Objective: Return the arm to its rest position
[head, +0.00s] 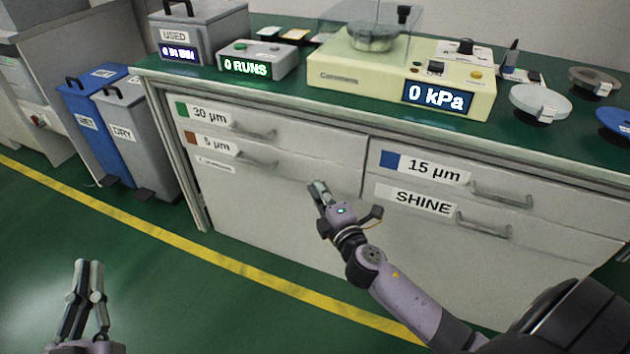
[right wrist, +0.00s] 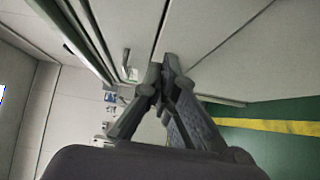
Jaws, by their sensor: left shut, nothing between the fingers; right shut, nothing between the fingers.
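My right gripper (head: 317,188) is shut and empty in front of the drawer cabinet (head: 280,205), left of the 15 µm and SHINE drawers. Its shut fingers also show in the right wrist view (right wrist: 165,72), with cabinet fronts behind them. I cannot tell the exact gap to the cabinet. My left gripper (head: 90,266) is shut and empty at the lower left of the head view, above the green floor. Its fingers point up in the picture.
Drawer handles (head: 500,195) stick out from the cabinet. The green bench top (head: 300,85) bears a polishing machine (head: 340,78) reading 0 kPa, a 0 RUNS box (head: 250,60) and a USED bin (head: 205,25). WET (head: 85,125) and DRY (head: 135,145) bins stand left. Floor (head: 180,300) is clear.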

